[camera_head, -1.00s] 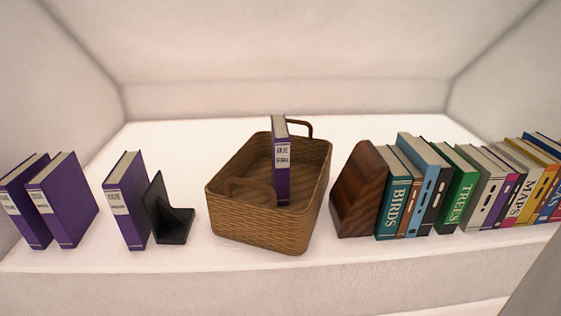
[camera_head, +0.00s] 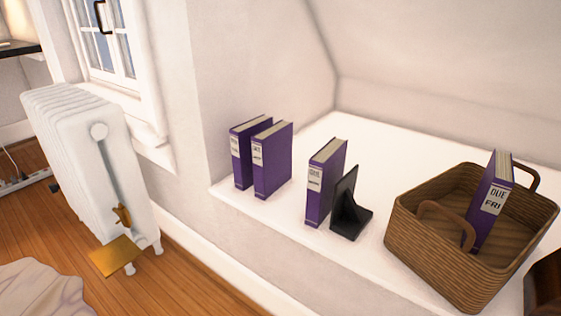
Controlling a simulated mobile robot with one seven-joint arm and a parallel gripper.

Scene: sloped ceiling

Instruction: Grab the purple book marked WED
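Two purple books stand side by side at the left end of the white ledge, a left one (camera_head: 239,161) and a right one (camera_head: 273,167). A third purple book (camera_head: 319,190) stands upright against a black bookend (camera_head: 350,208). Their white labels are too small to read surely, so I cannot tell which is marked WED. My gripper is not in view.
A white radiator (camera_head: 80,160) stands on the wooden floor left of the ledge, below a window (camera_head: 107,45). A gold flat object (camera_head: 117,257) is by its foot. Pale cloth (camera_head: 45,290) fills the lower left corner. A brown object (camera_head: 546,290) shows at the lower right edge.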

